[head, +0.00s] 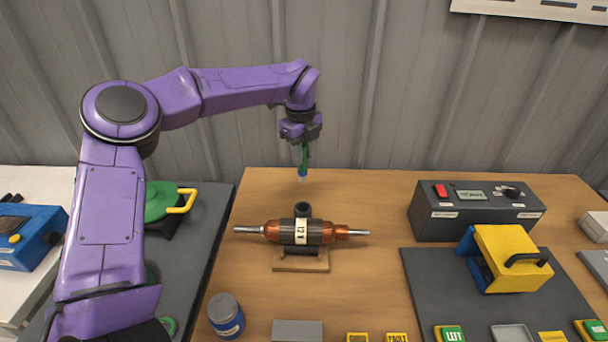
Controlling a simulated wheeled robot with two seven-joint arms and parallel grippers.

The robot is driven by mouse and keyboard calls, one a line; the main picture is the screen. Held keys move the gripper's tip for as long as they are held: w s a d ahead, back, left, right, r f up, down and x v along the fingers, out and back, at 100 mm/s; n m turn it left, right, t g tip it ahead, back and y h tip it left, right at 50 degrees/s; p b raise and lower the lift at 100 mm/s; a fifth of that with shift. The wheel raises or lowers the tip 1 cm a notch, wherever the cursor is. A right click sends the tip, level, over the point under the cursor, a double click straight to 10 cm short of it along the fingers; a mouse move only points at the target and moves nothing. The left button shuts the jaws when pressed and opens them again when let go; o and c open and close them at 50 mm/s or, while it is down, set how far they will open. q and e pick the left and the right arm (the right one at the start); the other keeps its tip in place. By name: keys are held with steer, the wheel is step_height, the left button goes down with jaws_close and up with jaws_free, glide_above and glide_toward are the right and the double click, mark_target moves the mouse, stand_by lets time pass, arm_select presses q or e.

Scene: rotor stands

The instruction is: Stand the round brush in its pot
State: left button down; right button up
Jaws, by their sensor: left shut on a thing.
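My left gripper (302,143) is at upper centre in the head view, pointing down. It is shut on the round brush (303,168), a small green piece with a blue and pale lower end, held upright in the air. A dark, round, open-topped piece (303,209), which looks like the pot, stands on the wooden table behind the rotor. The brush hangs above it in the picture, with a visible gap. The rotor partly hides this pot. My right gripper is not in view.
The copper rotor (272,231) lies across its wooden stand (301,264). A grey-lidded jar (226,315) stands at front left. A grey box (298,331) is in front. A dark meter box (465,226) and a yellow-and-blue device (512,258) are at right. Table is clear around the rotor.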

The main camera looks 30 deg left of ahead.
mark_target(303, 171)
arm_select(q)
steer(key=f, duration=0.2)
steer(key=f+b, duration=0.1)
steer(key=f, duration=0.1)
steer(key=shift+w, duration=0.25)
steer(key=shift+s+f+b, duration=0.25)
steer(key=shift+f+b, duration=0.25)
steer(key=shift+f, duration=0.05)
step_height(303, 171, down, 3)
steer(key=shift+w+f+b, duration=0.1)
steer(key=shift+f+b, duration=0.1)
steer(key=shift+b, duration=0.85)
step_height(303, 171, down, 5)
steer(key=b, duration=0.4)
steer(key=shift+r, duration=0.15)
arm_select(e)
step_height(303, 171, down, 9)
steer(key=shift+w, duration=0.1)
arm_select(q)
steer(key=c, duration=0.8)
jaws_free()
